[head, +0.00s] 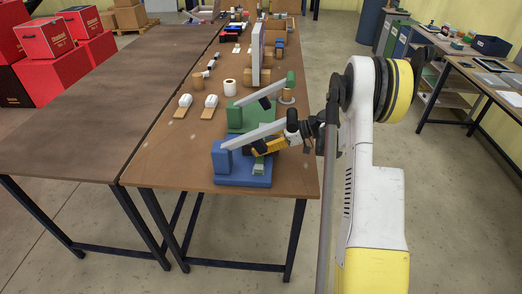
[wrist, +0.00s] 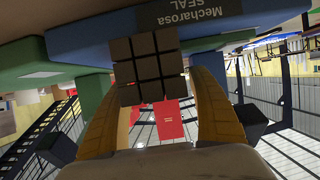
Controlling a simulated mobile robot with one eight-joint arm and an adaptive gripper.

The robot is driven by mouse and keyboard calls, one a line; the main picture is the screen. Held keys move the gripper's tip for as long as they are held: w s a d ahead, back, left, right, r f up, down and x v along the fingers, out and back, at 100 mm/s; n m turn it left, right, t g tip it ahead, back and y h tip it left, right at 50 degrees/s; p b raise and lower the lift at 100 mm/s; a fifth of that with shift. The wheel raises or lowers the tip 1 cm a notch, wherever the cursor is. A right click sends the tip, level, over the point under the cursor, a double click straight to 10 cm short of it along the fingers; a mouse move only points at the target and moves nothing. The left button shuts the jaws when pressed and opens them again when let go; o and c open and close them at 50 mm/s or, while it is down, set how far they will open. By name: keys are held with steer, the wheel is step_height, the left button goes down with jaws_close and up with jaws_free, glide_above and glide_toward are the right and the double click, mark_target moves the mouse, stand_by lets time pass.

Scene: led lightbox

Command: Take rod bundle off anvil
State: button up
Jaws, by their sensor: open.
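A blue sealer (head: 230,172) stands at the near end of the brown table, with a raised grey lever arm (head: 250,135). Its blue side, lettered "Mecharosa SEAL", also shows in the wrist view (wrist: 225,17). In the wrist view a bundle of square brown-grey rods (wrist: 145,66) shows end-on as a grid. My gripper (head: 254,151) has yellow fingers and is open beside the sealer, under the lever arm. In the wrist view its fingers (wrist: 153,85) lie on either side of the bundle's end, with a gap at the right. The anvil under the bundle cannot be made out.
A similar green sealer (head: 236,115) stands just behind the blue one. Farther back are a white roll (head: 230,87), two white-topped items (head: 210,101) and an upright panel (head: 257,55). The adjoining table (head: 100,100) at the left is bare.

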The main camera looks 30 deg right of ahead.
steer(key=x, duration=0.3)
steer(key=shift+b, duration=0.3)
steer(key=shift+s, duration=0.1)
steer(key=c, duration=1.5)
steer(key=shift+r, duration=0.2)
